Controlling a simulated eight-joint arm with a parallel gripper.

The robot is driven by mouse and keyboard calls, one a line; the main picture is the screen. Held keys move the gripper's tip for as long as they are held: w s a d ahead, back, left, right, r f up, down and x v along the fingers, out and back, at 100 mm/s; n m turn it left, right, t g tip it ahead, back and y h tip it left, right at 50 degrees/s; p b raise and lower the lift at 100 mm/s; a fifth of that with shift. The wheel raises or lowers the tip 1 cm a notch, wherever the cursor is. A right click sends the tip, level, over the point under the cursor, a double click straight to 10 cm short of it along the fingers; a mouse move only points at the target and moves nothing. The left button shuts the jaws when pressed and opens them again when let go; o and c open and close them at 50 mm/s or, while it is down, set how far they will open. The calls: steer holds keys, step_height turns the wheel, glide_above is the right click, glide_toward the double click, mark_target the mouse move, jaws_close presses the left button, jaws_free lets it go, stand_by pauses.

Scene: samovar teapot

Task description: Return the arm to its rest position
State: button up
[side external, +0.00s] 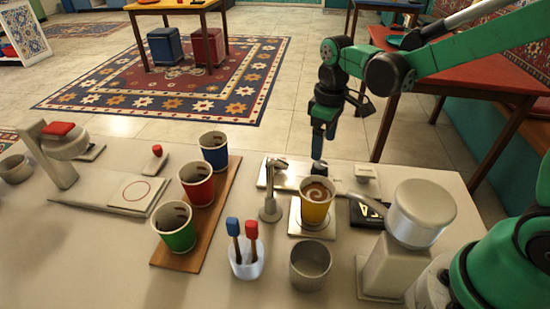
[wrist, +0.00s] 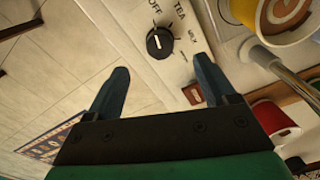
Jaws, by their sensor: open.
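My green gripper (side external: 321,140) hangs fingers-down above the back of the counter in the side external view, just over a small black knob (side external: 318,169). In the wrist view my gripper (wrist: 161,68) has its two dark fingers spread wide, with nothing between them. The black knob (wrist: 160,42) lies beyond the fingertips there, on a pale panel marked OFF, TEA and MILK. A yellow cup (side external: 314,212) of brown drink with a pale swirl stands under the spout, to the front of my gripper. The cup also shows in the wrist view (wrist: 246,10).
Red, green and blue cups stand on a wooden board (side external: 222,200) to the left. A white holder (side external: 245,262) with two stirrers and an empty metal cup (side external: 310,266) are in front. A silver pot (side external: 421,212) stands right. The space above the counter is open.

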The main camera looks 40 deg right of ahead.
steer(key=s+a+r+m+t, duration=0.1)
steer(key=s+r+m+t, duration=0.3)
steer(key=s+r+t, duration=0.2)
steer(key=shift+s+a+r+t, duration=0.15)
steer(key=shift+s+a+t, duration=0.15)
steer(key=shift+s, duration=0.2)
steer(key=shift+o, duration=0.4)
steer(key=shift+s, duration=0.15)
steer(key=shift+o, duration=1.3)
steer(key=shift+a+m, duration=0.1)
steer(key=shift+m, duration=0.3)
steer(key=w+a+r+m+g+y, duration=0.45)
steer(key=a+m+g+y, duration=0.4)
steer(key=m, duration=0.65)
steer(key=s+x, duration=0.1)
steer(key=x, duration=0.9)
steer(key=shift+r, duration=0.15)
